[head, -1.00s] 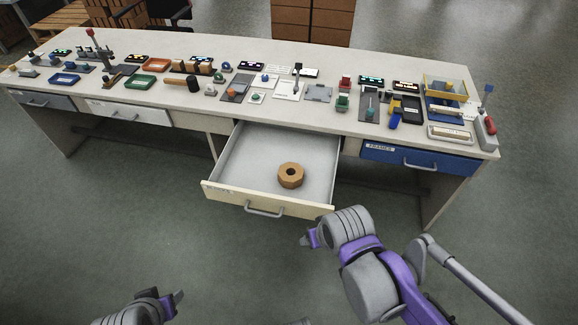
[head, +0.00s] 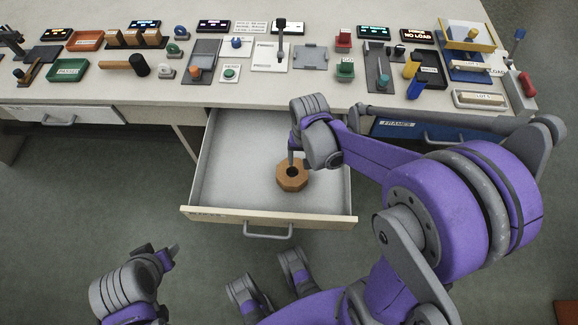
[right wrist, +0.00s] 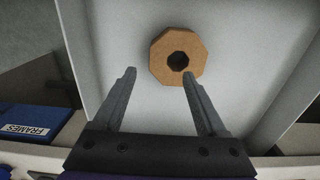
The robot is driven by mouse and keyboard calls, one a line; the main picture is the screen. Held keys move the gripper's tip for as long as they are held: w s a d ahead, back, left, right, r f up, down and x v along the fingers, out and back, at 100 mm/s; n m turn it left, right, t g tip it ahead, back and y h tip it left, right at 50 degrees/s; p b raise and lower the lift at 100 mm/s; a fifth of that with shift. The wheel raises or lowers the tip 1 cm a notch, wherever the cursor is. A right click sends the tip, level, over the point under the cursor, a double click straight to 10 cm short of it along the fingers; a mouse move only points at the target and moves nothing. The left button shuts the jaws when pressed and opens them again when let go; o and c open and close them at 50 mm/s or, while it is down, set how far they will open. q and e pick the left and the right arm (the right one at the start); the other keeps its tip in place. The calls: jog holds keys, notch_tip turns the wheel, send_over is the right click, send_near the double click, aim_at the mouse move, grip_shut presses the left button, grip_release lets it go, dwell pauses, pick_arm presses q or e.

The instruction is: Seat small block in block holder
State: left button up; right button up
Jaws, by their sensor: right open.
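An octagonal wooden block (head: 292,180) with a dark hole in its middle lies flat in the open drawer (head: 230,178). It also shows in the right wrist view (right wrist: 160,62). My right gripper (head: 292,153) is over the drawer, just above the block's far side in the head view. In the right wrist view its two fingers (right wrist: 158,73) are apart with nothing between them, and the block shows beyond the tips. A row of wooden blocks (head: 134,39) stands on the bench; I cannot tell whether this is the block holder. My left gripper (head: 169,258) is low at the left, away from the bench.
The bench top (head: 190,92) carries many small fixtures, including a mallet (head: 122,65), a green tray (head: 66,71) and a yellow-framed stand (head: 468,45). The open drawer is otherwise empty.

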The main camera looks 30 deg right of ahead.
aim_at(303, 172)
jog(key=f, duration=0.3)
jog(key=shift+s+f+b, duration=0.2)
jog(key=shift+f+b, duration=0.2)
jog(key=shift+w+d+f+b, duration=0.15)
jog(key=shift+f+b, duration=0.2)
jog(key=shift+f, duration=1.05)
jog(key=shift+w+d+f+b, duration=0.1)
jog(key=shift+f+b, duration=0.25)
jog(key=shift+f, duration=1)
jog(key=shift+a, duration=0.1)
grip_shut()
